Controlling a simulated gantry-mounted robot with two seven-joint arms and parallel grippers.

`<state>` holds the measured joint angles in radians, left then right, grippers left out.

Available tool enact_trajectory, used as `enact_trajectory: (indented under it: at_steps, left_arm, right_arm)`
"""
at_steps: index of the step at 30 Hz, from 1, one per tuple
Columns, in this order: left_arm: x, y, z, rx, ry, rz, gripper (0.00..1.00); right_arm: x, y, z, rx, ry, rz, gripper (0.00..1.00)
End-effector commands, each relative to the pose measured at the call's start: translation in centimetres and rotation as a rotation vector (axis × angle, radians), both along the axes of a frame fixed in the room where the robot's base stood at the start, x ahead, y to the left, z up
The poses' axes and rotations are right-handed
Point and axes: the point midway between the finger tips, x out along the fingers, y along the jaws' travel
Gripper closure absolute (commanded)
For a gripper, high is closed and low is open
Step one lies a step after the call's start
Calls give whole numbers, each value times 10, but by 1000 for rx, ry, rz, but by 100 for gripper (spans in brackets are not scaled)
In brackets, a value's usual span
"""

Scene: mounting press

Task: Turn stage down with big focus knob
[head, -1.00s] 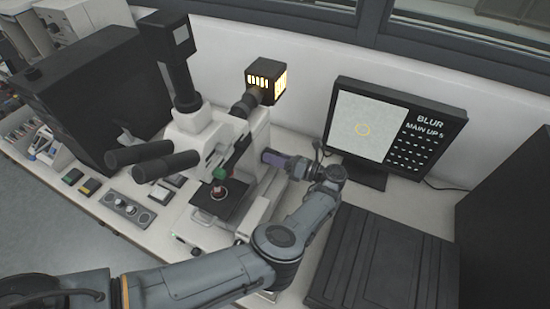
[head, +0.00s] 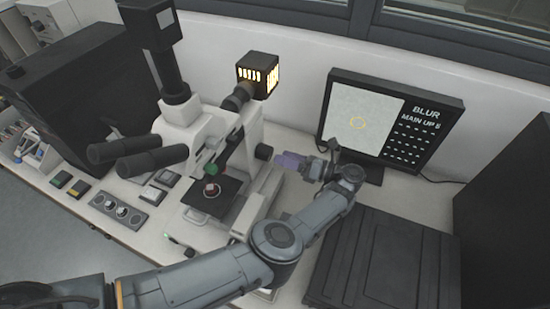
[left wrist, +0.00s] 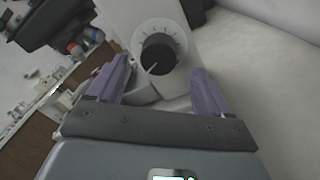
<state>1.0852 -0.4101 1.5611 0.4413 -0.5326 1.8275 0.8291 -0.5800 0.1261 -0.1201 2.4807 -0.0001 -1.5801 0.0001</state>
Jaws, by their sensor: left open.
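The white microscope (head: 183,137) stands on the bench with its black stage (head: 230,187) below the objectives. The big focus knob (head: 264,152) is a dark round knob on its right side. In the left wrist view the black knob (left wrist: 158,54) has a white pointer line, aimed toward the lower left, and a ring of tick marks around it. My left gripper (head: 284,160) has purple fingers and is open, facing the knob from the right, with a gap between them. In the left wrist view the knob appears between the open fingertips (left wrist: 160,66), beyond them. My right gripper is out of view.
A monitor (head: 390,120) behind my left arm shows a yellow ring, "BLUR" and "MAIN UP" with a hard-to-read digit. A lit lamp box (head: 256,72) is above the knob. A dark ribbed panel (head: 378,262) lies at right. A control box (head: 117,210) sits at front left.

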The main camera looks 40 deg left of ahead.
Motion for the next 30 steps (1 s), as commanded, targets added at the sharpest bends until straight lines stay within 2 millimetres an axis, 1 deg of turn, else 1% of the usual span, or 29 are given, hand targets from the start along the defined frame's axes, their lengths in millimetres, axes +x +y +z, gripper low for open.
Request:
enact_trajectory:
  at_steps: [1,3,7,12,27,30]
  left_arm:
    - [4,-9,-7,-1,-2,-3,21]
    - [7,-20,-6,-1,-2,-3,21]
    - [11,-33,-5,-1,-1,-2,21]
    - [13,-43,-2,0,-1,-1,21]
    - [13,-46,-1,1,0,1,21]
    - [13,-46,3,1,0,1,21]
  right_arm:
    - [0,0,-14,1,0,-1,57]
    - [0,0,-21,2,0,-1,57]
    - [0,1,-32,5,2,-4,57]
    - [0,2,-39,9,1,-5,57]
    - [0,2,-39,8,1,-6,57]
    - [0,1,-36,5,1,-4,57]
